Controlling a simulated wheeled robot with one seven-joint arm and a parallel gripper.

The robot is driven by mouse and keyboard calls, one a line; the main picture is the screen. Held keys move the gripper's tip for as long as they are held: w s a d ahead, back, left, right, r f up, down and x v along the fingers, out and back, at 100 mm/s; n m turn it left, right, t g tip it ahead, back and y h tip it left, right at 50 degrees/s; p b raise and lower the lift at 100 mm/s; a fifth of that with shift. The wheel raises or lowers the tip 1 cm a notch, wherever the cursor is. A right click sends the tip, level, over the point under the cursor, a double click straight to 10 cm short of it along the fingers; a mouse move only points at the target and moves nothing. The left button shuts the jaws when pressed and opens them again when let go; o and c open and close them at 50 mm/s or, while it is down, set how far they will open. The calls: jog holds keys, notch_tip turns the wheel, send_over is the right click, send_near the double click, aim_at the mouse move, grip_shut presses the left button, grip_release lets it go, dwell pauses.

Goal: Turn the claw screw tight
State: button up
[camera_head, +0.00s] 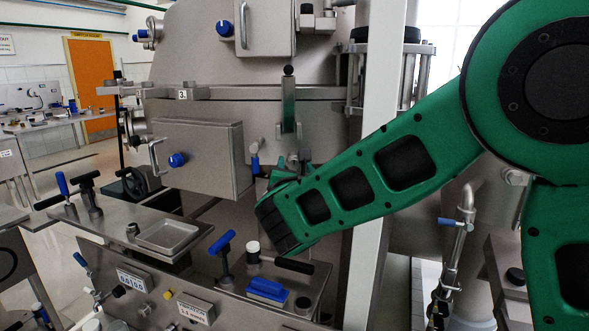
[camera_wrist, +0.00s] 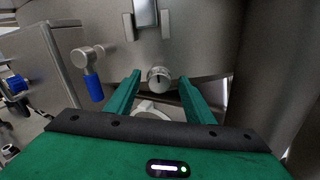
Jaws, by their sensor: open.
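A round metal knob (camera_wrist: 159,76) with a dark mark, which looks like the claw screw, sits low on the steel vessel in the wrist view. My gripper (camera_wrist: 160,80) is open, with one green finger on each side of the knob and a gap showing to each. I cannot tell whether the fingertips reach as deep as the knob. A metal claw bracket (camera_wrist: 146,17) hangs above it; what looks like the same claw (camera_head: 289,104), with a black ball on top, shows in the head view. There my gripper (camera_head: 285,165) is below the claw, and the knob cannot be made out.
A blue-handled valve (camera_wrist: 93,86) sticks out left of my fingers. A steel box (camera_head: 198,157) with a blue knob stands left of the gripper. A bench with blue and black handles (camera_head: 222,243) lies below my arm. A pale post (camera_head: 377,165) stands behind my arm.

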jog(key=shift+w, duration=0.2)
jog(key=c, duration=1)
jog(key=shift+c, duration=0.2)
